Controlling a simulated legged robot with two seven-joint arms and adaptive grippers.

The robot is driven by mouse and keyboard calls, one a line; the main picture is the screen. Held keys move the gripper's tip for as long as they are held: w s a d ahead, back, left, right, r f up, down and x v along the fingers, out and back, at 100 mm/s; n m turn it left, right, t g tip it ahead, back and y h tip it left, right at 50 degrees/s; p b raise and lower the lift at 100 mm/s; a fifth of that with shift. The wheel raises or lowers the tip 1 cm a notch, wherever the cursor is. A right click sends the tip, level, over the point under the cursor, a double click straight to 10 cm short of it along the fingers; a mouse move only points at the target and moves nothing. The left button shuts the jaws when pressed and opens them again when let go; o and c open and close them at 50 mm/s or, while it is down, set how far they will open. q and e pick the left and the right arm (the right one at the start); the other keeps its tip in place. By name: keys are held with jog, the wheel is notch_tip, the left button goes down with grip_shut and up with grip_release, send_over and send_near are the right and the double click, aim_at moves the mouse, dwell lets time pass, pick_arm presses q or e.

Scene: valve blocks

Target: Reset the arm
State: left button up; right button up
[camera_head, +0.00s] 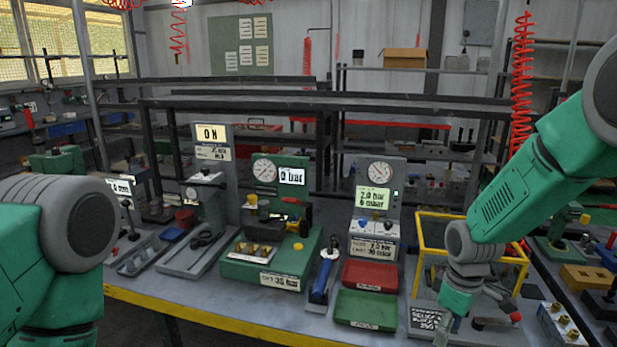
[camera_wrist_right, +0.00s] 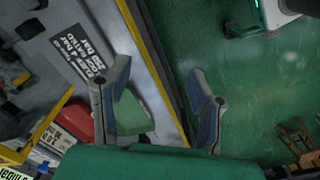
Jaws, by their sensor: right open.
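My right arm (camera_head: 545,180) comes in from the right in the head view and bends down at the wrist. My right gripper (camera_head: 446,325) hangs at the table's front right, partly cut off by the lower edge. In the right wrist view the right gripper (camera_wrist_right: 160,88) shows its two fingers spread wide apart with nothing between them. They sit over the table's yellow front edge, with green floor beyond. My left arm (camera_head: 75,225) shows at the left edge of the head view; its gripper is out of frame.
The yellow frame (camera_head: 425,240) stands close beside my right wrist. The green tray (camera_head: 365,309) and red tray (camera_head: 370,274) lie left of the right gripper. A green valve block (camera_head: 270,262) and gauge panels stand further left. The yellow-edged table (camera_head: 190,289) runs along the front.

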jog(key=s+f+m+b, duration=0.4)
jog(key=s+f+b, duration=0.1)
jog(key=s+f, duration=1.15)
pick_arm(q)
notch_tip(320, 180, down, 9)
jog(key=b, duration=0.3)
jog(key=shift+s, duration=0.15)
pick_arm(e)
jog(key=s+f+m, duration=0.2)
jog(key=s+f, duration=0.2)
jog(key=s, duration=0.4)
jog(key=s+f+m, duration=0.2)
jog(key=s+f, duration=0.2)
jog(key=s, duration=0.4)
jog(key=shift+s+t, duration=0.3)
jog(key=shift+s, duration=0.05)
pick_arm(q)
jog(key=shift+r, duration=0.1)
pick_arm(e)
jog(key=shift+w+d+f, duration=0.1)
pick_arm(q)
jog(key=o, duration=0.3)
pick_arm(e)
jog(key=c, duration=0.4)
jog(key=shift+o, duration=0.2)
jog(key=shift+w, duration=0.15)
